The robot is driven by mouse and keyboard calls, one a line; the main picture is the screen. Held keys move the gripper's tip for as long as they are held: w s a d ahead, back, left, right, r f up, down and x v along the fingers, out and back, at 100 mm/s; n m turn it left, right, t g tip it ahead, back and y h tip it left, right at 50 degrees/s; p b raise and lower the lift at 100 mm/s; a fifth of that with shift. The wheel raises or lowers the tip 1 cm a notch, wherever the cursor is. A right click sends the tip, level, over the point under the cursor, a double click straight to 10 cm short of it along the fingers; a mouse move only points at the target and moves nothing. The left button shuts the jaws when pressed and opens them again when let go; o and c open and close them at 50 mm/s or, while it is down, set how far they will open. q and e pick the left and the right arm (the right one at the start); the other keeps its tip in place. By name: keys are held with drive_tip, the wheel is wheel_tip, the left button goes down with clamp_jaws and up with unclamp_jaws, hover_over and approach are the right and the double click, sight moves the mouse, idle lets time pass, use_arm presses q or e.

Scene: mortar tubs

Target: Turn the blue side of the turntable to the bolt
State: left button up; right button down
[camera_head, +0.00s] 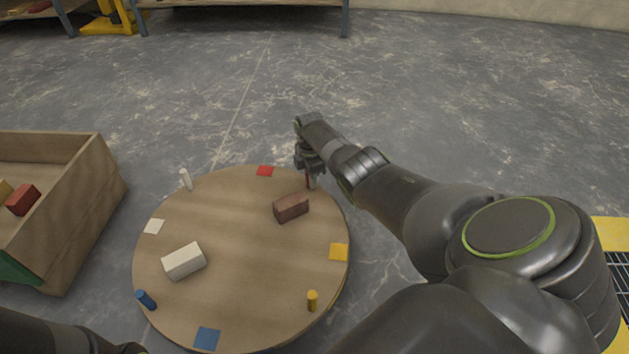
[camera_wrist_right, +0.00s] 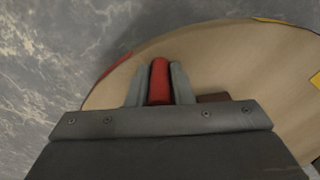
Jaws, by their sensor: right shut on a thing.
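The round wooden turntable (camera_head: 235,240) lies in the lower middle of the head view. Coloured squares mark its edge: blue (camera_head: 207,339) at the near side, red (camera_head: 265,171) far, yellow (camera_head: 339,251) right and white (camera_head: 154,227) left. Upright pegs stand near the rim: blue (camera_head: 145,299), yellow (camera_head: 312,300), white (camera_head: 185,179) and red (camera_wrist_right: 159,82). My right gripper (camera_head: 310,173) is at the far right rim, shut on the red peg; the right wrist view shows the peg between its fingers. I cannot make out a bolt. My left gripper is out of view.
A brown brick (camera_head: 291,207) and a cream block (camera_head: 184,261) lie on the turntable. A wooden crate (camera_head: 75,225) with blocks in it stands close to the left. The floor (camera_head: 230,75) beyond the turntable is clear up to the shelves at the back.

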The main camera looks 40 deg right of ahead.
drive_tip(key=shift+w+a+f+n+b, duration=0.1)
drive_tip(key=shift+w+a+n+b, duration=0.1)
drive_tip(key=shift+w+b, duration=0.2)
drive_tip(key=shift+w+a+n+b, duration=0.1)
drive_tip(key=shift+w+n+b, duration=0.15)
drive_tip(key=shift+w, duration=0.2)
drive_tip(key=c, duration=1.3)
unclamp_jaws()
drive_tip(key=shift+d, duration=0.1)
